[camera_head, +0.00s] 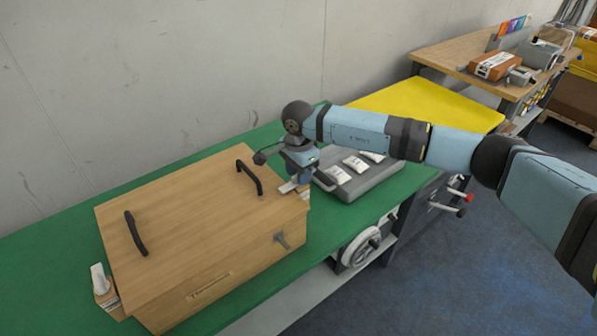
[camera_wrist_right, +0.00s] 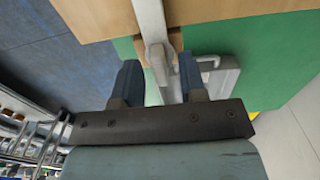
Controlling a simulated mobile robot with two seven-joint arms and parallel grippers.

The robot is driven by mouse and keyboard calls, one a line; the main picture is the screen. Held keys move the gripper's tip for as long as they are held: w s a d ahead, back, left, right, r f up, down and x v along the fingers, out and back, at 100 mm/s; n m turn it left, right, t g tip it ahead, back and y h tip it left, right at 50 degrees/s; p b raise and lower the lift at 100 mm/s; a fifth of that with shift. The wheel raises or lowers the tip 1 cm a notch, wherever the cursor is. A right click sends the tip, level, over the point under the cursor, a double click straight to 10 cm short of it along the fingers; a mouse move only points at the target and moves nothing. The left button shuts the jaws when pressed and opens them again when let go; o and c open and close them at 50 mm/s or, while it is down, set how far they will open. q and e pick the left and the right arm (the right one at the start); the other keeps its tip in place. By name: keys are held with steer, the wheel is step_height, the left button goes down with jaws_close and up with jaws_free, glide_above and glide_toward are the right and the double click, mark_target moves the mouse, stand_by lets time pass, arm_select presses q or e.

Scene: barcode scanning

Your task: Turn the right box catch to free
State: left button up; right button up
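The wooden box (camera_head: 190,205) stands closed on a green-topped table, with two black handles on its lid. The right box catch (camera_head: 288,187) is a pale lever at its right end, partly hidden by my right gripper (camera_head: 297,178). In the right wrist view, the catch (camera_wrist_right: 151,30) runs down between the two dark fingertips of that gripper (camera_wrist_right: 160,76). The fingers are apart, with a gap visible on each side of the lever. Another pale catch (camera_head: 98,278) stands up at the box's left end. My left gripper is not in view.
A grey case (camera_head: 362,180) with white packets lies just right of the box, under my right arm. A yellow surface (camera_head: 425,103) lies beyond. Bare green tabletop (camera_head: 45,245) shows left of the box.

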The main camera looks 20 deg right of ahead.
jaws_close()
